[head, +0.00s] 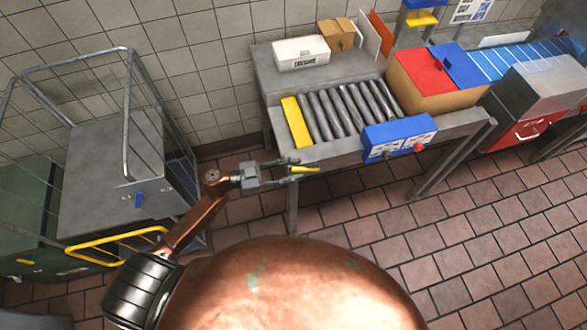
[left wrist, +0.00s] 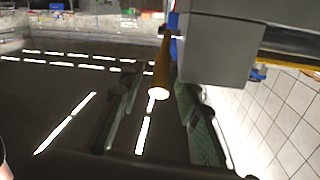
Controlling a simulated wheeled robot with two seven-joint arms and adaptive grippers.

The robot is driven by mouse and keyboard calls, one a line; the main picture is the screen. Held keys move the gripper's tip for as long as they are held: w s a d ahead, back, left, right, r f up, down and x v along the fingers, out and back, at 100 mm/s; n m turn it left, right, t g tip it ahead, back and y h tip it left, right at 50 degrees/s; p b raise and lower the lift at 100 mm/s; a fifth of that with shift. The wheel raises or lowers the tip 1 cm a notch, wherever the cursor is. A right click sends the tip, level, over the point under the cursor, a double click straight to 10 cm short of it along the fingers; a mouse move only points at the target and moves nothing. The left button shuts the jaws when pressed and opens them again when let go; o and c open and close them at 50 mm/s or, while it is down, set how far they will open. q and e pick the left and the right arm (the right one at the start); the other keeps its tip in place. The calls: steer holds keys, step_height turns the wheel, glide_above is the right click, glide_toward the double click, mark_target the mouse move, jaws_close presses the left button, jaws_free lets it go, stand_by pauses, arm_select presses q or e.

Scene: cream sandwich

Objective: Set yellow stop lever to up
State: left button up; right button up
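The yellow stop lever (head: 304,169) sticks out at the near left corner of the roller conveyor table, below the table edge. My left gripper (head: 292,171) is at its free end, with a finger on either side. In the left wrist view the lever (left wrist: 162,68) points toward the camera between the green-grey fingers (left wrist: 160,118). There is space between the lever and each finger, so the gripper looks open and not clamped on it. The yellow stop plate (head: 296,123) stands across the left end of the rollers. My right gripper is not in view.
A blue control box (head: 398,138) with a red button is on the table's front. A red-and-blue-topped box (head: 437,80) sits at the rollers' right end. A wire cage cart (head: 118,160) stands left. Tiled floor (head: 400,240) in front is clear.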

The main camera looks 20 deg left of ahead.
arm_select(q)
jaws_close()
stand_by(0.5)
